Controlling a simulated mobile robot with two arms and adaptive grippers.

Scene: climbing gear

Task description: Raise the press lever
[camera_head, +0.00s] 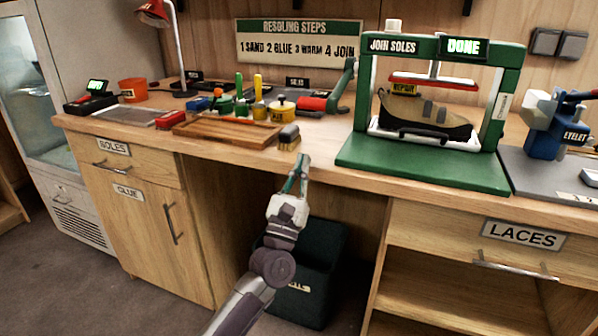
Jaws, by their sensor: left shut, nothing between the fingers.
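The press is a green frame (513,80) on a green base (420,176), marked JOIN SOLES, with a lit display (464,47) reading DONE. Its red pressing plate (435,82) is just above a tan and black climbing shoe (425,115); contact at the shoe's left end is unclear. A dark green lever arm (341,84) slants down at the press's left side; its lower end is hard to make out. My left gripper (303,163) is shut and empty, in front of the bench edge, left of the press base and apart from the lever. My right gripper is out of view.
A brush (289,137) lies at the bench edge near my left gripper. A wooden tray (228,133), small pots and a red lamp (153,14) stand left. A blue eyelet tool (560,125) stands right.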

